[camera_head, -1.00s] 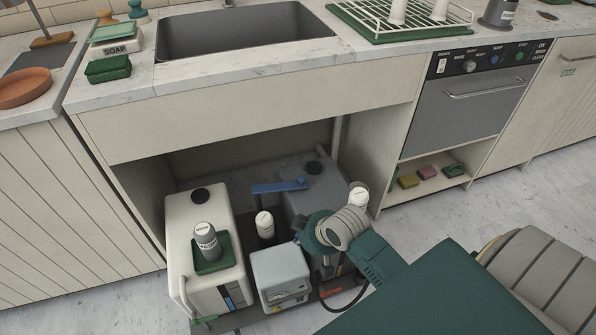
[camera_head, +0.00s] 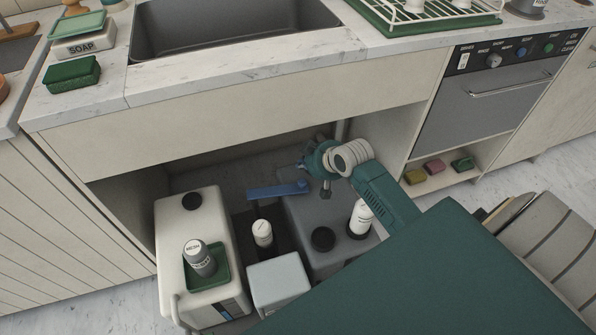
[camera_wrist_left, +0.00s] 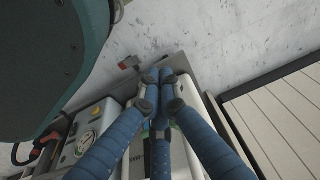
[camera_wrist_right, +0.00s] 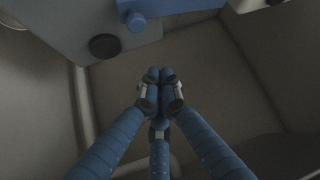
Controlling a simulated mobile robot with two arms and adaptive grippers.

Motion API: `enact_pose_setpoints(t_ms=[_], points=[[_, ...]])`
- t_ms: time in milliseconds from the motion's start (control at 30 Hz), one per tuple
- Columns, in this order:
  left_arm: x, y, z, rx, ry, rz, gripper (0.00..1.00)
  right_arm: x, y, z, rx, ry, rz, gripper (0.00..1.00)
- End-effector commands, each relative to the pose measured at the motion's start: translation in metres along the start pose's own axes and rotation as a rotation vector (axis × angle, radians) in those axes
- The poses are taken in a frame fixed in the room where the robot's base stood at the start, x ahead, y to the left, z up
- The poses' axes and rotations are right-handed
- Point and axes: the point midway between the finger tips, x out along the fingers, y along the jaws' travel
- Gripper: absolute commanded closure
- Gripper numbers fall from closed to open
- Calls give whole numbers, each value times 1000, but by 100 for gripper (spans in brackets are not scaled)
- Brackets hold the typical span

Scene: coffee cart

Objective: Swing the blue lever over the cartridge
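The blue lever (camera_head: 276,191) lies roughly level, its knobbed right end on the grey tank and its free end pointing left. The upright cartridge (camera_head: 262,234), with a white top and dark lower part, stands in front of the lever; the lever is not over it. My right gripper (camera_head: 304,163) is beyond the lever, near its right end, with its fingers partly hidden. In the right wrist view, its fingers (camera_wrist_right: 160,80) are together and empty; the lever (camera_wrist_right: 182,6) crosses the top edge, apart from the fingertips. My left gripper (camera_wrist_left: 160,80) shows only in its wrist view, fingers together and empty.
A white tank (camera_head: 190,235) with a labelled grey can (camera_head: 199,258) stands left, the grey tank (camera_head: 318,226) right. A second white-topped bottle (camera_head: 360,218) stands at the grey tank's right. A pale box (camera_head: 278,284) is in front. The counter (camera_head: 230,77) overhangs behind.

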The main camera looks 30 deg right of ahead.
Motion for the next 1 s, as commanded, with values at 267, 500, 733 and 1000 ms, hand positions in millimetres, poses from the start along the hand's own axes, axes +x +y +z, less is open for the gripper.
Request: enact_pose_setpoints(t_ms=[267,500,733,1000], points=[[-13,-1,-12,-2,13,-1,100,18,0,1,2,0,1,100],[-53,-3,-34,-6,39,-5,100,57,0,2,1,-1,0,100],[-98,-6,-48,-10,63,-9,100,91,0,1,2,0,0,100],[-116,-6,-50,-11,66,-10,100,86,0,23,-1,-2,1,100]])
